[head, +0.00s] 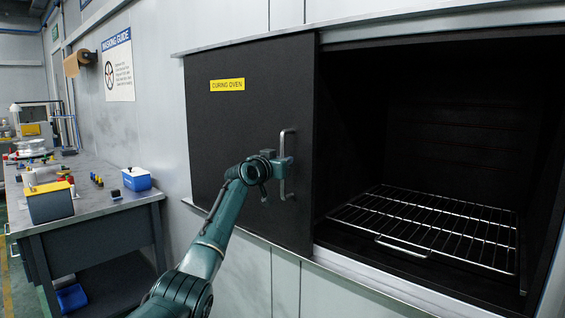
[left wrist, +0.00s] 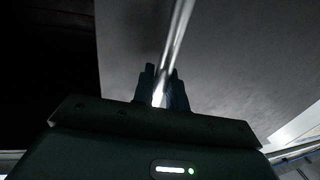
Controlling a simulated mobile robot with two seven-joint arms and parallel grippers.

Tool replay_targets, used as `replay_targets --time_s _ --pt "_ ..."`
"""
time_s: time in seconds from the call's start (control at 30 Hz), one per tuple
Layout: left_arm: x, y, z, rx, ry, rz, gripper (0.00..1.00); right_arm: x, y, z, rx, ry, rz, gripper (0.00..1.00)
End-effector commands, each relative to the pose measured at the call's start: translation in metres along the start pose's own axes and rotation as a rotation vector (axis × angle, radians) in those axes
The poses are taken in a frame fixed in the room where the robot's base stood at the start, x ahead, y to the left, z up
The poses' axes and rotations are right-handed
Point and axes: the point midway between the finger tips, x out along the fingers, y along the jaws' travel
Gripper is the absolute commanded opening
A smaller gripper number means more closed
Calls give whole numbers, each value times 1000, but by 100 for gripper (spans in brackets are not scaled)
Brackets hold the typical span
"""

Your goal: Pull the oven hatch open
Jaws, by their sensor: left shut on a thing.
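The oven hatch (head: 240,130) is a dark sliding panel with a yellow "CURING OVEN" label, standing to the left of the wide oven opening (head: 430,130). A vertical metal bar handle (head: 283,145) is fixed near the hatch's right edge. My left gripper (head: 285,161) is shut on the handle at about its middle. In the left wrist view the handle (left wrist: 180,40) runs up from between the fingers (left wrist: 164,88). The fingertips' far side is hidden in the head view. My right gripper is in neither view.
Inside the oven lies a wire rack (head: 430,225) with a front handle. Rails run above and below the hatch. A masking guide poster hangs above.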

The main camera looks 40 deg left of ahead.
Motion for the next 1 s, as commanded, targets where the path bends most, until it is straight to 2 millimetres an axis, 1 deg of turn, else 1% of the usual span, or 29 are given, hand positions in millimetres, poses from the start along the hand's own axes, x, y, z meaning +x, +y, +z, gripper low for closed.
replay_targets --time_s 0.03,0.33,0.37,0.57,0.87,1.0 --pt "0 0 -2 -1 6 -1 0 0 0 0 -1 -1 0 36" --pt "0 0 -2 -1 5 -1 0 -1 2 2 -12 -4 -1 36" --pt "0 0 -2 0 5 -1 16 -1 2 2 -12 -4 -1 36" --pt "0 0 -1 0 3 0 32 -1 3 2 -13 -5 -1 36" --pt "-1 0 0 0 1 0 33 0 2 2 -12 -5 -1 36" --pt "-9 -1 1 2 1 0 33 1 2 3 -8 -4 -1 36"
